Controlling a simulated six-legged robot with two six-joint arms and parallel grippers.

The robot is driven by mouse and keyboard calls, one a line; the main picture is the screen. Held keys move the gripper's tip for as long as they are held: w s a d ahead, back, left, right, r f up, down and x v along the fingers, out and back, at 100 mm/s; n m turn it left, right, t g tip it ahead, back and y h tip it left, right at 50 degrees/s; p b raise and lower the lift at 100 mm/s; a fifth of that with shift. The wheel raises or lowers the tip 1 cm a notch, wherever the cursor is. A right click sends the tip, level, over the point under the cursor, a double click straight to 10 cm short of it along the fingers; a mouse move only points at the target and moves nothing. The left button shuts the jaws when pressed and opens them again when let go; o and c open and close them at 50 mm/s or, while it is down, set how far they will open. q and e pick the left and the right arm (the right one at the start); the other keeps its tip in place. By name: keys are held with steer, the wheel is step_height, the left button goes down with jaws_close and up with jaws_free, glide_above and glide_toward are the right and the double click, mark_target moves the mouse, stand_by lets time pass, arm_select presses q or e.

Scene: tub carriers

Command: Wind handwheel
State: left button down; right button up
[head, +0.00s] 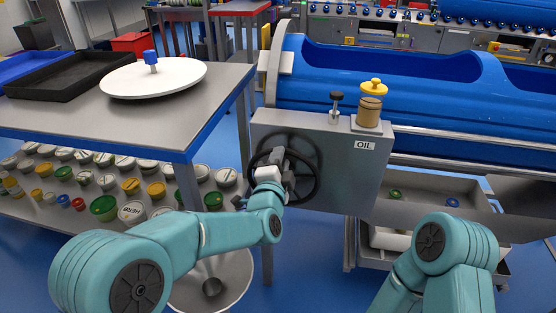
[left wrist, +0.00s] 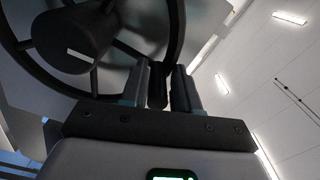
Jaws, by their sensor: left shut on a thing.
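The black handwheel (head: 317,178) stands upright on the front of a grey panel below the blue machine. In the left wrist view its hub, spokes and rim (left wrist: 178,35) fill the upper left. My left gripper (head: 286,168) is in front of the wheel and covers part of it. In the left wrist view its two fingers (left wrist: 160,88) are closed on a dark part of the handwheel at the rim. I cannot tell whether that part is the rim itself or a handle. My right arm shows at the lower right, but its gripper is out of the picture.
An oil cup (head: 369,111) and a small black-topped knob (head: 336,104) stand on top of the panel. A steel table (head: 170,128) with a white disc (head: 125,84) is close on the left, with several tubs beneath it. Grey trays (head: 430,190) lie right of the wheel.

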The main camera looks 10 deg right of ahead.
arm_select(q)
steer(key=shift+s+d+f, duration=0.2)
steer(key=shift+d+f, duration=0.1)
steer(key=shift+d, duration=0.1)
steer(key=c, duration=1.2)
jaws_free()
steer(key=shift+o, duration=0.7)
steer(key=shift+w+d, duration=0.1)
steer(key=shift+w+a+r, duration=0.1)
steer(key=shift+a, duration=0.1)
steer(key=v, duration=1.6)
steer(key=shift+p, duration=0.45)
steer(key=shift+a, duration=0.15)
